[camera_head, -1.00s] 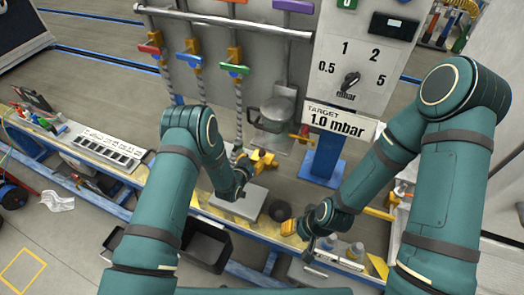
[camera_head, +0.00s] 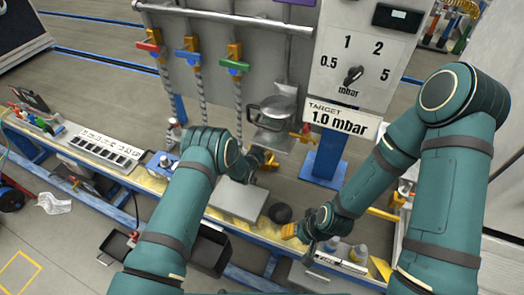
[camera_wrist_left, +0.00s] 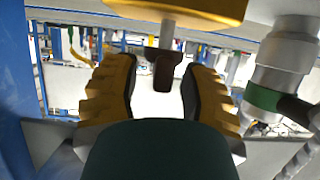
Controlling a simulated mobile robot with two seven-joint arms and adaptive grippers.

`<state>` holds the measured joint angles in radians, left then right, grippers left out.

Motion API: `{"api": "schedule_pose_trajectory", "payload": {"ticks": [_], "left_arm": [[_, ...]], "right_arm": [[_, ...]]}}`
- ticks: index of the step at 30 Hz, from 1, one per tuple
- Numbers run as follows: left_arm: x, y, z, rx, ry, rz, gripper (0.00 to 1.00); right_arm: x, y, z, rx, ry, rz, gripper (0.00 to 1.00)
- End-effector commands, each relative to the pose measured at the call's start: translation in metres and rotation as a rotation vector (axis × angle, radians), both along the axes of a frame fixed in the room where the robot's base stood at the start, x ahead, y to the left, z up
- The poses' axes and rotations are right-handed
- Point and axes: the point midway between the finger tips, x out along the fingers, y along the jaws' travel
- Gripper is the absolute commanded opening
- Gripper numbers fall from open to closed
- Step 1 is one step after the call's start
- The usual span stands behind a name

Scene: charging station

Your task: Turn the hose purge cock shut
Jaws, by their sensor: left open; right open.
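A small cock with a red handle (camera_head: 303,131) and brass body stands out beside the blue post in the head view. My left gripper (camera_head: 271,160) is just left of and below it, partly hidden by my left arm. In the left wrist view, a dark reddish-brown handle (camera_wrist_left: 163,72) hangs on a grey stem below a yellow body (camera_wrist_left: 190,8). My left gripper (camera_wrist_left: 165,90) is open, with its yellow fingers on either side of this handle and gaps showing. My right gripper (camera_head: 290,230) is open and empty over the bench's front edge, away from the cock.
Red (camera_head: 150,46), blue (camera_head: 187,54) and green (camera_head: 234,65) handled valves with hoses hang on the panel. A dial (camera_head: 352,76) sits above a "1.0 mbar" sign (camera_head: 340,119). A grey plate (camera_head: 238,202) and black round object (camera_head: 280,213) lie on the bench. Bottles (camera_head: 358,252) stand front right.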

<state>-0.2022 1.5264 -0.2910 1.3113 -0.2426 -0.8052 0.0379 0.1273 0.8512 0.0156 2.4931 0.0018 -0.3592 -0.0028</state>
Motion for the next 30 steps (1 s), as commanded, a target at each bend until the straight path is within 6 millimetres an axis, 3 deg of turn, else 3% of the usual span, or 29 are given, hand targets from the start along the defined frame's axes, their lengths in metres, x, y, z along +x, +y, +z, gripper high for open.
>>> {"api": "schedule_pose_trajectory", "payload": {"ticks": [3,6,7,20,30], "left_arm": [[-0.0002,0.0001,0.0001,0.000,0.000,0.000,0.39],[-0.0002,0.0001,0.0001,0.000,0.000,0.000,0.04],[-0.0002,0.0001,0.0001,0.000,0.000,0.000,0.00],[0.0000,0.0007,-0.0001,0.000,0.000,-0.016,0.00],[0.0008,0.0030,-0.0004,0.001,-0.002,-0.166,0.00]], "right_arm": [[0.0000,0.0001,0.0001,0.000,0.000,0.000,0.47],[0.0000,0.0000,0.0001,0.000,0.000,0.000,0.47],[0.0000,0.0000,0.0001,0.000,0.000,0.000,0.47],[-0.0002,0.0000,0.0000,0.000,0.000,0.000,0.47],[-0.0002,0.0000,0.0000,0.000,0.000,0.000,0.47]]}}
